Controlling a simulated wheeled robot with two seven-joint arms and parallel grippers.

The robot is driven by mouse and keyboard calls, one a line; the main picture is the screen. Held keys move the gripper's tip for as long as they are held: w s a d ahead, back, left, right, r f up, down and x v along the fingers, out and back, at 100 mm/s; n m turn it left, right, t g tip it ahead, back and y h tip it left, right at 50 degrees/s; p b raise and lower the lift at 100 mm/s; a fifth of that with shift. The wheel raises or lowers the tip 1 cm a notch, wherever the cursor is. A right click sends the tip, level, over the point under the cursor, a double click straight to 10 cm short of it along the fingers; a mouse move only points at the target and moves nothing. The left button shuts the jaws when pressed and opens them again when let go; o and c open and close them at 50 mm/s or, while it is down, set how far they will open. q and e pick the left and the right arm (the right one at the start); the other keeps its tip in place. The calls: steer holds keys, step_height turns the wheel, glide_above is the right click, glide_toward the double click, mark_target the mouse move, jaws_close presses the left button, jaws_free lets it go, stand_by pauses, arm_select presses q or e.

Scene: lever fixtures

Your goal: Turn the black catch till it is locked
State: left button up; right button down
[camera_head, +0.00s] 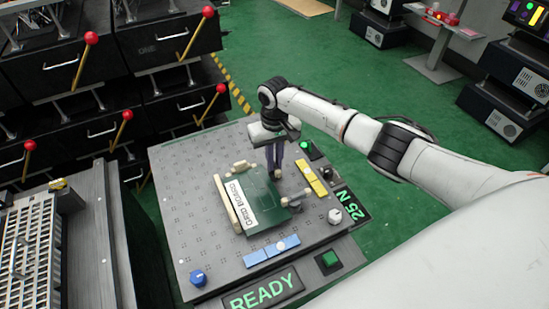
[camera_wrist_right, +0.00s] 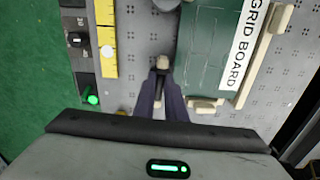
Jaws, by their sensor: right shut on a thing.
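The green grid board (camera_head: 262,196) lies on the grey perforated panel (camera_head: 185,190); it also shows in the wrist view (camera_wrist_right: 205,50). My right gripper (camera_head: 274,176) points down at the board's far edge. Its dark fingers (camera_wrist_right: 162,85) are shut on a small catch (camera_wrist_right: 162,63) beside the board. Only the catch's pale tip shows clearly; the fingers hide the rest, so I cannot tell its black part or its exact angle. My left gripper is not in view.
Displays read READY (camera_head: 262,292) and 25 N (camera_head: 347,205).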

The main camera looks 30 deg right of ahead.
steer(key=shift+r+m+p, duration=0.25)
steer(key=shift+m+p, duration=0.45)
steer(key=shift+p, duration=0.15)
steer(key=shift+m+p, duration=0.9)
steer(key=shift+p, duration=0.05)
steer(key=m+p, duration=0.2)
steer(key=m, duration=0.1)
steer(key=shift+f+m, duration=0.1)
steer(key=shift+m, duration=0.2)
steer(key=m+p, duration=0.1)
steer(key=m, duration=0.1)
steer(key=shift+m, duration=0.3)
steer(key=m+p, duration=0.1)
steer(key=m, duration=0.2)
steer(key=shift+f+m, duration=0.1)
steer(key=shift+m, duration=0.2)
steer(key=m, duration=0.3)
steer(key=shift+m, duration=0.4)
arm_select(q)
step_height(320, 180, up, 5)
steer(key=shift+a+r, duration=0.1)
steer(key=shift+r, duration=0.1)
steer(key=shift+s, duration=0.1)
arm_select(e)
steer(key=shift+m, duration=0.3)
